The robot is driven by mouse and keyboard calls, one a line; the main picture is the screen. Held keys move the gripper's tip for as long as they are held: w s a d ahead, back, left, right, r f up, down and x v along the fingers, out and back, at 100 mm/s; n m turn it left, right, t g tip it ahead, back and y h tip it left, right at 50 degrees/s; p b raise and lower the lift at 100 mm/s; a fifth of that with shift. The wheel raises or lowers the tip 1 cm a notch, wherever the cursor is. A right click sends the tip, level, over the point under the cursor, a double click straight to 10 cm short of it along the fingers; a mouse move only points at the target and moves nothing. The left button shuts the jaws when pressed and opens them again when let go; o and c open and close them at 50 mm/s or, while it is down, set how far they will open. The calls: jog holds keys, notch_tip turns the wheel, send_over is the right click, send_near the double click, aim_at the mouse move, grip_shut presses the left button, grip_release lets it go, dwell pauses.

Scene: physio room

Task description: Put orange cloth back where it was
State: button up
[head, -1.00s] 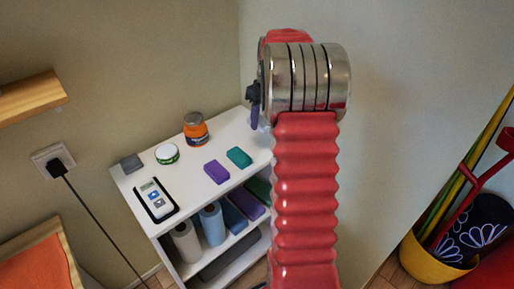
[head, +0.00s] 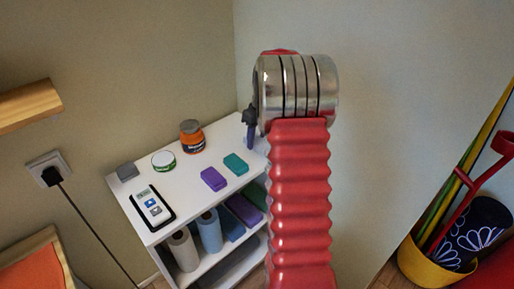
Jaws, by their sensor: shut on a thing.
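My red ribbed arm with its metal joint rises through the middle of the head view. A dark narrow part of my gripper (head: 249,128) shows just left of the joint, above the right back corner of the white shelf unit (head: 133,199). The rest of my gripper is hidden behind the arm. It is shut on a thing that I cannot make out. I cannot see an orange cloth for certain. A flat orange surface (head: 32,273) in a wooden frame is cut off at the bottom left; I cannot tell if it is cloth.
Rolls stand below. A yellow bucket (head: 430,268) is at right.

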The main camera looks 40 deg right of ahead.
jog(key=shift+f, duration=2.1)
jog(key=o, duration=1.1)
jog(key=r, duration=0.4)
jog(key=s+r, duration=0.1)
jog(key=r, duration=0.7)
jog(key=shift+s, duration=0.4)
